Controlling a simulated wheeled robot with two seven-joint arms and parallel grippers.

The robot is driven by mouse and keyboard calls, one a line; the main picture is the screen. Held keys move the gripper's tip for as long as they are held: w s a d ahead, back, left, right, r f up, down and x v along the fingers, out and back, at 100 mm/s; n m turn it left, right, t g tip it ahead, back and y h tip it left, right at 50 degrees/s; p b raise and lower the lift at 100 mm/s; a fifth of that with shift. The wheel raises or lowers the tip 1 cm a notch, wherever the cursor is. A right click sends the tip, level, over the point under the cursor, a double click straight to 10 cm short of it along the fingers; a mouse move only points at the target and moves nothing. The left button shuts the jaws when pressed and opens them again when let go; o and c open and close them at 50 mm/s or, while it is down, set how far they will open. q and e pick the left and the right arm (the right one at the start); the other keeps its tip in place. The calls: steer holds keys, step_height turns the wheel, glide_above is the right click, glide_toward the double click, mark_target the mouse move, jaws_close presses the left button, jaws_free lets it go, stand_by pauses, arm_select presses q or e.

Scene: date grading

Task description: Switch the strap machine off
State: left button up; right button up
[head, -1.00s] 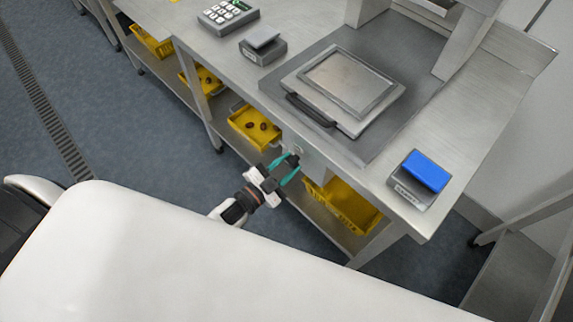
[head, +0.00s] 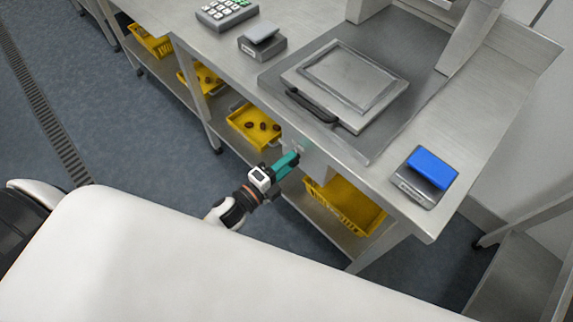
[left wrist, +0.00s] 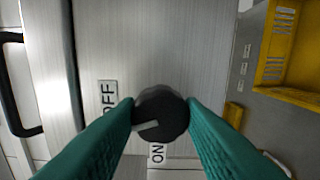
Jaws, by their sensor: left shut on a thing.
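A dark round knob (left wrist: 160,114) with a pale pointer mark sits on a brushed metal panel in the left wrist view. Its pointer aims left and slightly down, between the OFF label (left wrist: 108,95) at its left and the ON label (left wrist: 157,152) below it. My left gripper (left wrist: 160,108) is shut on the knob, one teal finger on each side. In the head view my left gripper (head: 292,158) reaches the table's front panel (head: 318,163); the knob is hidden there. The machine (head: 345,82) with a flat plate and black handle stands on the table above. My right gripper is not in view.
Yellow crates, one with dark dates (head: 254,139), another at the right (head: 345,212), sit under the steel table. A blue-topped device (head: 432,169), a small grey scale (head: 262,46) and a keypad (head: 227,14) stand on top.

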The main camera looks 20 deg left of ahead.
arm_select(q)
steer(key=shift+f+m+b, duration=0.1)
steer(key=shift+m+b, duration=0.65)
steer(key=shift+m, duration=1.15)
steer(key=o, duration=1)
steer(key=b+v, duration=0.2)
steer(key=v, duration=1)
steer(key=shift+s, duration=0.1)
